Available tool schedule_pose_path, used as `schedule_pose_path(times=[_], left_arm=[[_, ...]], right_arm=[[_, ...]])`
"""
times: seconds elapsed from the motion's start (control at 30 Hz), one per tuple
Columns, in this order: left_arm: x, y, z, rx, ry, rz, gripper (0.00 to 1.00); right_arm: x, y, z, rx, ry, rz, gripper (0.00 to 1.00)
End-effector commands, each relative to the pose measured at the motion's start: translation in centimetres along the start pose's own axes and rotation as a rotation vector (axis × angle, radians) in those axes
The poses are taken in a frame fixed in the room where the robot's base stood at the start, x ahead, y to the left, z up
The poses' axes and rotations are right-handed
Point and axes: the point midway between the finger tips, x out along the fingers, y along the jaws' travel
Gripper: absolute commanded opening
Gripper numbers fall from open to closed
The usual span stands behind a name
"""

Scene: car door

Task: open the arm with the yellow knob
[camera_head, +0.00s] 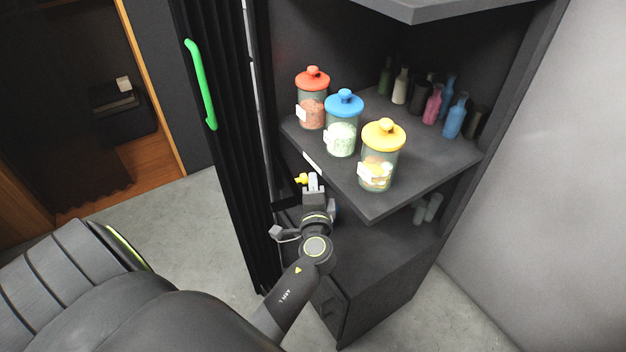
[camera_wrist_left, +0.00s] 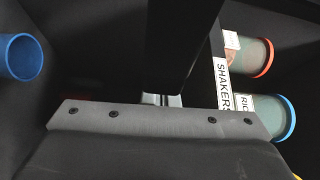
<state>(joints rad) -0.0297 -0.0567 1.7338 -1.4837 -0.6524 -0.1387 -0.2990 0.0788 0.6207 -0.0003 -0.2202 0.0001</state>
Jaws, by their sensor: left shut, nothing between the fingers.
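A small yellow knob (camera_head: 301,179) shows just left of my left gripper (camera_head: 313,180) in the head view, below the front edge of the shelf; what it is fixed to is hidden or too dark to tell. I cannot tell whether the fingertips touch it. The left gripper is shut and empty. In the left wrist view, its fingertips (camera_wrist_left: 161,99) show partly behind the grey gripper body, beside a dark vertical bar (camera_wrist_left: 182,45); the yellow knob cannot be made out there. My right gripper is not in view.
Jars with red (camera_head: 312,98), blue (camera_head: 343,125) and yellow (camera_head: 380,156) lids stand on the dark corner shelf (camera_head: 430,185), several bottles behind them. A "SHAKERS" label (camera_wrist_left: 222,83) is on its edge. A black folded door with green handle (camera_head: 201,85) stands left. A blue cup (camera_wrist_left: 20,57) is nearby.

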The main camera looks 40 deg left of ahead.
Motion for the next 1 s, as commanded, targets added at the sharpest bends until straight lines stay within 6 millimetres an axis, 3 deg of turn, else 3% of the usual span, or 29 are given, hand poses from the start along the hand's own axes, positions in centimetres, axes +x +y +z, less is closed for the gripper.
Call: schedule_pose_path(times=[0.47, 0.73, 1.0], left_arm=[[-0.2, 0.0, 0.0, 0.0, -0.002, 0.0, 0.0], [-1.3, -0.1, 1.9, 0.001, 0.044, 0.003, 0.0], [-1.6, -0.2, 2.2, -0.002, 0.083, 0.004, 0.0]], right_arm=[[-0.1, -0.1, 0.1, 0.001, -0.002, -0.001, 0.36], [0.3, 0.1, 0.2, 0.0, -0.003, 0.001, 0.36], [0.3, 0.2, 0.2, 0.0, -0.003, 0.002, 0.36]])
